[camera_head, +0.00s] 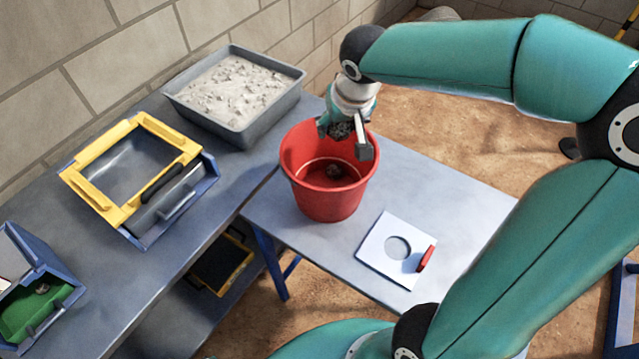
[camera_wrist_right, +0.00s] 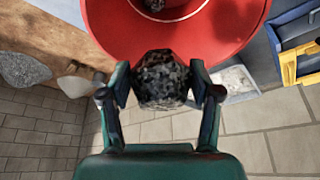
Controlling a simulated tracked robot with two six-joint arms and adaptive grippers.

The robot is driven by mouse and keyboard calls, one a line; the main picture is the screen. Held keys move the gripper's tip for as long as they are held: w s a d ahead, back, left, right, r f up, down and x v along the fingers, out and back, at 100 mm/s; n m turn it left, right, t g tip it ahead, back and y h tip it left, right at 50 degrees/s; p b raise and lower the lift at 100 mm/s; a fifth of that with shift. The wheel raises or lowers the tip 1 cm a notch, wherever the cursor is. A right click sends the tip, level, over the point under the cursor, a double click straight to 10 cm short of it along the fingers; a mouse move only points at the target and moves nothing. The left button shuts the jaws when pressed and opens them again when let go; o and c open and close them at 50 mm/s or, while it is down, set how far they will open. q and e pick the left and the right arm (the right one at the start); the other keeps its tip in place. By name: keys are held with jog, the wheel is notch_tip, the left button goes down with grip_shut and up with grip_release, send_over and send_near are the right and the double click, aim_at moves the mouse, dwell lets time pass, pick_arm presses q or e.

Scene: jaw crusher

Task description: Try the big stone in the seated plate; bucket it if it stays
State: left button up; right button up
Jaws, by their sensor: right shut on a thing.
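My right gripper (camera_head: 345,141) is shut on a dark, rough stone (camera_head: 342,130) over the far side of the red bucket (camera_head: 328,197). In the right wrist view the speckled stone (camera_wrist_right: 162,80) sits between the two fingers of the gripper (camera_wrist_right: 163,92), with the bucket (camera_wrist_right: 110,30) just beyond it. Another dark stone (camera_head: 333,171) lies on the bucket's floor. A white plate (camera_head: 376,251) with a round hole and a red handle (camera_head: 426,258) lies flat on the table, right of the bucket. My left gripper is out of view.
A yellow frame (camera_head: 84,202) sits on a blue-sided box on the left bench. A grey tray (camera_head: 233,131) of pale rubble stands behind it. A green-floored box (camera_head: 22,317) with a small stone is at lower left.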

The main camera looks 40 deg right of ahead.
jog(key=shift+f, duration=0.45)
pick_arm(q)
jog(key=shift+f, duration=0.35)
pick_arm(e)
jog(key=o, duration=1.7)
jog(key=v, duration=1.2)
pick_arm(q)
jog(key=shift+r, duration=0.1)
